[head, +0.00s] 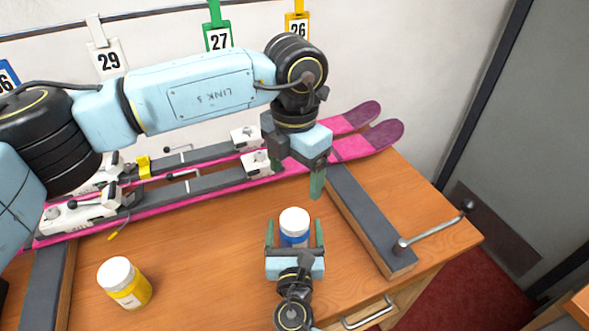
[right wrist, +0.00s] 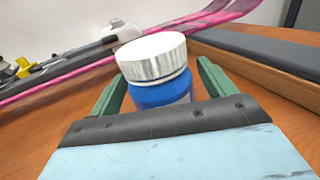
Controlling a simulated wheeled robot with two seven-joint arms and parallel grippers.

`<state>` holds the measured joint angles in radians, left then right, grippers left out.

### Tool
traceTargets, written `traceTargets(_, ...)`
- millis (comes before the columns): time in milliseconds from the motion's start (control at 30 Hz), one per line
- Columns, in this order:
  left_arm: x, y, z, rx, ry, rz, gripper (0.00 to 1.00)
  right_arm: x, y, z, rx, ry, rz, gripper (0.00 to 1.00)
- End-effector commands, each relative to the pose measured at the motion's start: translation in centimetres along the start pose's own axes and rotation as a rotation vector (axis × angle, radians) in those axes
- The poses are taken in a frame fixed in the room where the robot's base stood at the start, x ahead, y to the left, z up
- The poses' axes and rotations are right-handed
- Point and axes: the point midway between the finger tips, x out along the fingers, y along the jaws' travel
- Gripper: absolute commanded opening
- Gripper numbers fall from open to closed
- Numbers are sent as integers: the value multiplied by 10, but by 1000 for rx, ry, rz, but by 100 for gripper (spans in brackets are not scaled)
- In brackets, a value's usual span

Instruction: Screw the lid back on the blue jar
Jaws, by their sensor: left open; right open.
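The blue jar (head: 295,240) stands upright on the wooden bench, and it also shows in the right wrist view (right wrist: 163,92). The white lid (head: 294,218) sits on top of the jar, also seen in the right wrist view (right wrist: 152,56); I cannot tell how tight it is. My right gripper (head: 294,227) is open, with one green finger on each side of the jar. In the right wrist view gaps show between the jar and both fingers. My left gripper (head: 297,171) is open and empty, above and behind the jar, its fingers pointing down.
A yellow jar (head: 131,290) with a white lid stands at the front left. Pink skis (head: 345,149) with bindings lie along the back. A dark-topped rail (head: 372,220) and a crank handle (head: 435,230) are right of the jar. Bench between the two jars is clear.

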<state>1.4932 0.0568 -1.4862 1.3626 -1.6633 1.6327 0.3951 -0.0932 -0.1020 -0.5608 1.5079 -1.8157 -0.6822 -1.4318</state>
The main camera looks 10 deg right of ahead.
Motion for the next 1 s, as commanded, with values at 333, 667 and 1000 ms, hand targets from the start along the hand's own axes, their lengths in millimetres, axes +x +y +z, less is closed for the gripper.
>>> traceTargets(333, -2, 0, 0, 0, 0, 0, 80, -79, 0, -1, -1, 4, 1, 82)
traceTargets(667, -1, 0, 0, 0, 0, 0, 80, -111, 0, 0, 1, 0, -1, 82)
traceTargets(1000, -1, 0, 0, 0, 0, 0, 80, -112, 0, 0, 0, 0, -1, 82)
